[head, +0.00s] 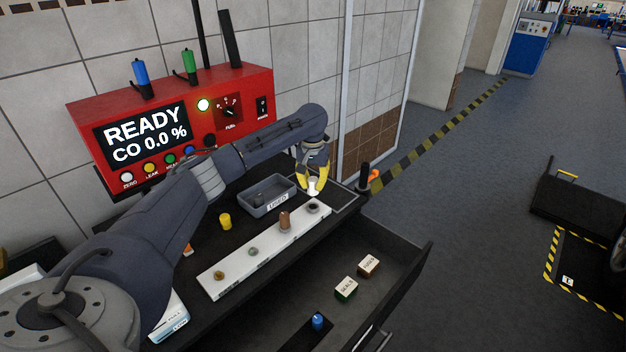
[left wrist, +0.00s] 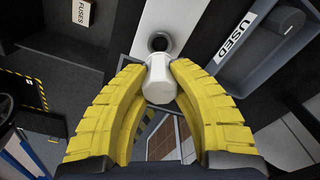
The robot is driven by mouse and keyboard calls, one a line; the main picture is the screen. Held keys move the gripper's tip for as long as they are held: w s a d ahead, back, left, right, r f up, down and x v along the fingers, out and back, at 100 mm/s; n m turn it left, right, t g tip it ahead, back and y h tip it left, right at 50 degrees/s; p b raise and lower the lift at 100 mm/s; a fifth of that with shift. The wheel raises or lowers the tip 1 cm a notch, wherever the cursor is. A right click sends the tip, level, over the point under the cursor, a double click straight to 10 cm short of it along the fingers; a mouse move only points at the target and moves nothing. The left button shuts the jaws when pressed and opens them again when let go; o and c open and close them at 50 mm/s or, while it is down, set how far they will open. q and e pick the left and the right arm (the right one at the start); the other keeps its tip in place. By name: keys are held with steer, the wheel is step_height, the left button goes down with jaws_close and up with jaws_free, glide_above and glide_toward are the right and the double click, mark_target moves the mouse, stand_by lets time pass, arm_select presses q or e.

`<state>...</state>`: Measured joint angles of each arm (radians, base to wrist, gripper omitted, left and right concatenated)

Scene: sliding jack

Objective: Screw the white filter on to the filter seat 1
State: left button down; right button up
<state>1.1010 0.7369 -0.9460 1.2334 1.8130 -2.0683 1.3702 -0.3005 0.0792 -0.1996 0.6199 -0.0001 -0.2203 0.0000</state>
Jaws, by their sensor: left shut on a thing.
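My left gripper (head: 313,180) has yellow fingers and is shut on the white filter (head: 313,188), above the far right end of the white rail (head: 236,268). In the left wrist view the filter (left wrist: 159,84) sits between the two fingertips. A dark round seat (head: 313,207) is on that end of the rail, close to the filter. It shows just beyond the filter in the left wrist view (left wrist: 159,43); I cannot tell whether they touch. A brown cylinder (head: 285,220) stands along the rail, with smaller fittings (head: 253,252) nearer. No seat number is readable. My right gripper is not in view.
A grey tray marked USED (head: 262,203) lies behind the rail, with a dark item in it. A yellow cylinder (head: 225,221) stands to its left. The open drawer (head: 395,280) holds two small boxes and a blue item. A red analyser (head: 172,125) reads READY.

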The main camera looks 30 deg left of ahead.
mark_target(313, 192)
arm_select(q)
steer(key=shift+f, duration=1.95)
steer(key=shift+f, duration=0.95)
stand_by(0.7)
steer(key=m, duration=1.9)
steer(key=shift+f+m+g, duration=0.1)
steer(key=shift+m+g, duration=0.2)
steer(key=m, duration=0.6)
steer(key=shift+m, duration=0.4)
steer(key=c, duration=1.2)
jaws_free()
steer(key=shift+o, duration=0.2)
